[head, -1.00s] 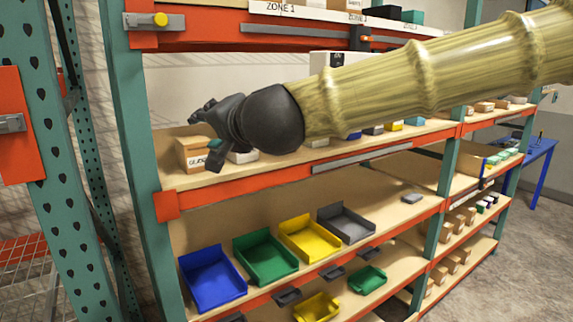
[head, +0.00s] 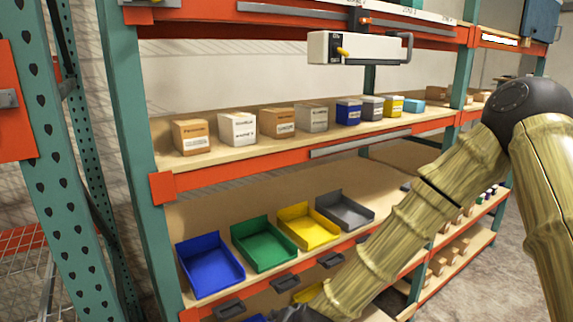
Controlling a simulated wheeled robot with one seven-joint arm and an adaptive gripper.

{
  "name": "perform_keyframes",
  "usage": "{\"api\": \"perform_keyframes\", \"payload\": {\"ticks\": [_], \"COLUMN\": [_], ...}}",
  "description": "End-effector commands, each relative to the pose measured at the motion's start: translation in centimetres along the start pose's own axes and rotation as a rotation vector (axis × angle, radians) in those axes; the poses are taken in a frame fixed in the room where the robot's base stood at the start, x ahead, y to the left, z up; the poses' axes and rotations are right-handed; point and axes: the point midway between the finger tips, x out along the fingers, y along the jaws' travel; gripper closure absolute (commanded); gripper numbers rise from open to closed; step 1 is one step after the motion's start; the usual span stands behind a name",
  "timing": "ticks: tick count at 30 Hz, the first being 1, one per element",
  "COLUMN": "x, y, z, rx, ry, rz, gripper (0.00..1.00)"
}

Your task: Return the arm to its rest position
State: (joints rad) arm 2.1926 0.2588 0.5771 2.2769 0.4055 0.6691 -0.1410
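My arm is bent at a dark elbow joint (head: 540,108) at the right of the head view. Its bamboo-textured forearm (head: 410,230) slopes down and left from the elbow, in front of the shelves. The upper part of the arm (head: 555,210) runs down at the right edge. Only a dark wrist part (head: 300,313) shows at the forearm's lower end, cut off by the bottom edge. The gripper's fingers are out of the picture, so I cannot see what they hold, if anything.
A rack shelf (head: 300,147) carries a row of several small boxes. Below stand blue (head: 210,268), green (head: 264,247), yellow (head: 307,228) and grey bins (head: 345,212). A white handled console (head: 358,48) sits above. A teal post (head: 132,160) stands at left; floor shows at right.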

Motion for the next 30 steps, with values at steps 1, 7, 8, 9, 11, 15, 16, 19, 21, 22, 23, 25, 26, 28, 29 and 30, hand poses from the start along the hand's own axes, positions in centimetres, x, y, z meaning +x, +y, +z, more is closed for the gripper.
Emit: {"api": "perform_keyframes", "payload": {"ticks": [1, 7, 8, 9, 11, 15, 16, 19, 21, 22, 23, 25, 26, 28, 29, 30], "x": [1.1, 3.3, 3.4, 3.6, 3.7, 3.1, 2.9, 1.7, 0.7, 0.2, -0.3, -1.4, -1.8, -2.6, -2.9, -3.2], "y": [2.6, 11.7, 13.1, 14.9, 17.6, 24.0, 25.4, 29.8, 32.6, 33.7, 34.7, 36.8, 37.5, 38.9, 39.3, 39.7], "z": [2.0, 8.9, 9.9, 11.3, 13.5, 18.4, 19.5, 23.0, 25.2, 26.1, 26.8, 28.4, 28.9, 29.8, 30.1, 30.4], "rx": [-0.012, -0.063, -0.07, -0.08, -0.096, -0.136, -0.144, -0.174, -0.193, -0.201, -0.209, -0.224, -0.229, -0.24, -0.243, -0.246], "ry": [-0.028, -0.128, -0.143, -0.165, -0.199, -0.282, -0.301, -0.366, -0.41, -0.428, -0.444, -0.479, -0.492, -0.516, -0.523, -0.53], "rz": [0.031, 0.136, 0.152, 0.171, 0.203, 0.273, 0.288, 0.337, 0.368, 0.38, 0.392, 0.415, 0.423, 0.438, 0.442, 0.447], "gripper": [0.57, 0.57, 0.57, 0.57, 0.57, 0.57, 0.57, 0.57, 0.57, 0.57, 0.57, 0.57, 0.57, 0.57, 0.57, 0.57]}}
